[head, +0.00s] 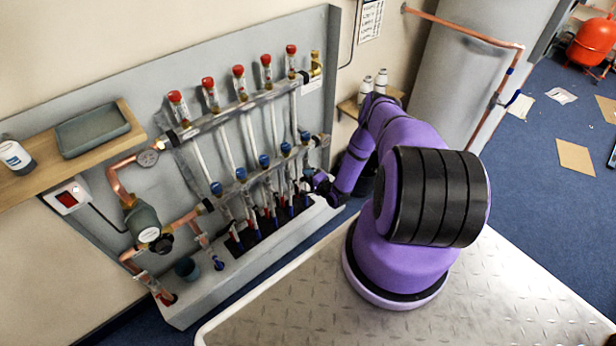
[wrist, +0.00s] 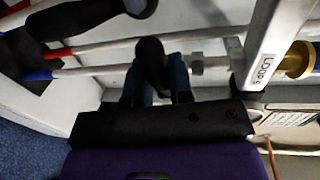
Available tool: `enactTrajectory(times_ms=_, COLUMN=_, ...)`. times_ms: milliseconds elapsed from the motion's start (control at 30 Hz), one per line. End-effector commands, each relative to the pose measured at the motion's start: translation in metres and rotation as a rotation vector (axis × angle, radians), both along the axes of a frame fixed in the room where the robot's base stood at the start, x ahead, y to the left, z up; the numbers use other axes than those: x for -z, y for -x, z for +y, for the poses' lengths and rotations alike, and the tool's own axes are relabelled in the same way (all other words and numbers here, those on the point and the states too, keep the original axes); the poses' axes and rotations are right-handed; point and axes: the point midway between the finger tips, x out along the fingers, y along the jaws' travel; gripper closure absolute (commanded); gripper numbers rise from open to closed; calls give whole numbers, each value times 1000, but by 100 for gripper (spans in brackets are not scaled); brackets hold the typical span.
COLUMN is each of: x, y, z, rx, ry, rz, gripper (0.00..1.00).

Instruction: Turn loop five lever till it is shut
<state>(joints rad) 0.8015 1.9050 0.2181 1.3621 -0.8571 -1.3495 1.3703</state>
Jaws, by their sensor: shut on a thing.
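The manifold's lower rail (head: 245,185) carries a row of valves with blue parts, below the red-capped gauges. My gripper (head: 311,183) is at the right end of this lower row, and my arm hides part of it. In the wrist view, my gripper (wrist: 157,88) has its two blue-sided fingers closed on a dark, rounded lever (wrist: 151,60). A white label reading "LOOP 5" (wrist: 262,68) is on the bar just right of it. The lever's exact angle is hard to tell, as it is dark and partly hidden by the fingers.
Another dark rounded part (wrist: 85,15) is close at the wrist view's upper left. Pipes with red and blue ends run beside the fingers. A brass fitting (wrist: 300,60) is at right. A wooden shelf (head: 125,135) with a tray is at the head view's left.

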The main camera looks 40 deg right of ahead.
Motion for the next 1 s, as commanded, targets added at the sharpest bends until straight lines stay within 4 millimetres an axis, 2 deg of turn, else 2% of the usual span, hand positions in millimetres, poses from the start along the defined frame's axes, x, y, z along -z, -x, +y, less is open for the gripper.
enactTrajectory(times_ms=400, x=-2, y=0, z=0, rx=0, ry=-13, rz=-4, gripper=100)
enactTrajectory(times_ms=433, x=-2, y=0, z=0, rx=0, ry=-12, rz=-5, gripper=77)
enactTrajectory(times_ms=533, x=-2, y=0, z=0, rx=0, ry=-12, rz=-4, gripper=55)
enactTrajectory(times_ms=833, x=-1, y=1, z=0, rx=0, ry=-10, rz=-3, gripper=55)
enactTrajectory(times_ms=1000, x=-3, y=16, z=-2, rx=1, ry=-11, rz=-1, gripper=55)
